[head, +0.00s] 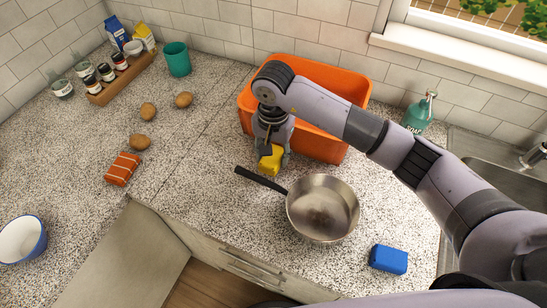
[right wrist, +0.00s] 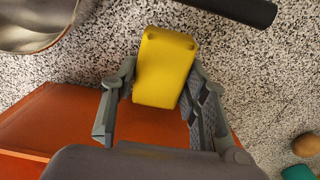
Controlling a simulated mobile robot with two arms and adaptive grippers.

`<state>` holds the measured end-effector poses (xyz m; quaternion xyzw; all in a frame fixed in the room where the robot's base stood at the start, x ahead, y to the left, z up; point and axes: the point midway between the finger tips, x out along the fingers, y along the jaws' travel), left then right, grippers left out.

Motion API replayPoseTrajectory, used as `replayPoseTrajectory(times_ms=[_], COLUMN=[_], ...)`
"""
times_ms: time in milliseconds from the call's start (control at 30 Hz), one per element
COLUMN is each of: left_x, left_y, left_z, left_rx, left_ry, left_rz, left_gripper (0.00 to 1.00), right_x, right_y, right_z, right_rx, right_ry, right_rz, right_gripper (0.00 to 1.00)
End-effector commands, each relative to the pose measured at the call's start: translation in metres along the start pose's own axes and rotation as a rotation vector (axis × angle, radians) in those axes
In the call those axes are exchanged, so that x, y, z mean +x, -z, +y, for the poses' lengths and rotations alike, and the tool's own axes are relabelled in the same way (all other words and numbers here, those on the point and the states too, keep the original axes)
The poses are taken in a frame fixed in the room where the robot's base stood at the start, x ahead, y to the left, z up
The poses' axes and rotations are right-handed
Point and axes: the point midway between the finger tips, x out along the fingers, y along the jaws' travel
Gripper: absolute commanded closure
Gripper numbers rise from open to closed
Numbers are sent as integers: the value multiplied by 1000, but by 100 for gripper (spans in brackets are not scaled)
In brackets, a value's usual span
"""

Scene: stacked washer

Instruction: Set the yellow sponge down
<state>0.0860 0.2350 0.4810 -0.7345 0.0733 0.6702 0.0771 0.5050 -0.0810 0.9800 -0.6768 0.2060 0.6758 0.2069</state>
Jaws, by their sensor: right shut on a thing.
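The yellow sponge (head: 269,163) is in my right gripper (head: 271,155), low over the speckled counter in front of the orange bin. In the right wrist view the sponge (right wrist: 163,68) sits between the two fingers of the right gripper (right wrist: 162,82), which are shut on it. I cannot tell whether its underside touches the counter. My left gripper is in neither view.
The orange bin (head: 352,90) stands right behind the gripper. A steel pan (head: 322,208) lies in front, its black handle (head: 260,180) close to the sponge. A blue block (head: 388,259) is at the front right. Left of the sponge is bare counter (head: 205,165).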

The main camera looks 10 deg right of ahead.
Motion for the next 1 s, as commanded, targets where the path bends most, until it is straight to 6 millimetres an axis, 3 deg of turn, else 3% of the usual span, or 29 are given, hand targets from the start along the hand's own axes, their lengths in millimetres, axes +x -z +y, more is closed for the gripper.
replayPoseTrajectory(times_ms=[200,633,667,1000], left_x=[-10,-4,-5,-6], left_y=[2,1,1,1], left_z=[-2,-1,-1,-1], left_rx=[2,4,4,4], left_ry=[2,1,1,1], left_rz=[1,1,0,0], left_gripper=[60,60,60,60], right_x=[29,37,36,35], right_y=[-1,0,0,0], right_z=[1,0,0,0], right_rx=[-1,-2,-1,-1], right_ry=[-2,0,0,-1], right_rz=[-3,0,0,-1], right_gripper=[74,74,58,39])
